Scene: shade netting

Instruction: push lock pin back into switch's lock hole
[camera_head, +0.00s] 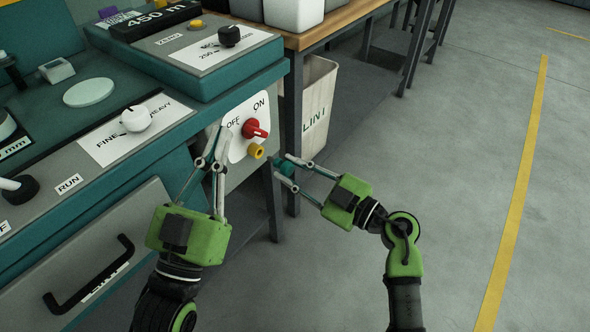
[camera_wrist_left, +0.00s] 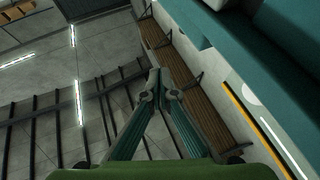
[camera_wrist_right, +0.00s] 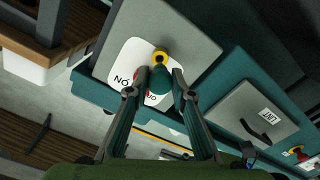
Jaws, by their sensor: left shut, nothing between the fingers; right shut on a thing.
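The switch has a red knob (camera_head: 253,128) on a white ON/OFF plate (camera_head: 238,149) at the machine's end face. Its yellow lock ring (camera_head: 256,151) sits below the knob. My right gripper (camera_head: 283,171) is shut on the teal lock pin (camera_head: 287,168), right of the ring with a gap in the head view. In the right wrist view the pin (camera_wrist_right: 161,82) sits between the fingertips, its tip just below the yellow ring (camera_wrist_right: 160,57). My left gripper (camera_head: 212,160) is shut and empty, just left of the plate. Its fingertips (camera_wrist_left: 155,82) meet in the left wrist view.
The teal machine has a FINE/HEAVY panel (camera_head: 130,128) and a drawer (camera_head: 98,258) at left. A wooden bench (camera_head: 325,33) and a pale bin (camera_head: 318,104) marked with letters stand behind the switch. Open grey floor (camera_head: 440,180) lies to the right.

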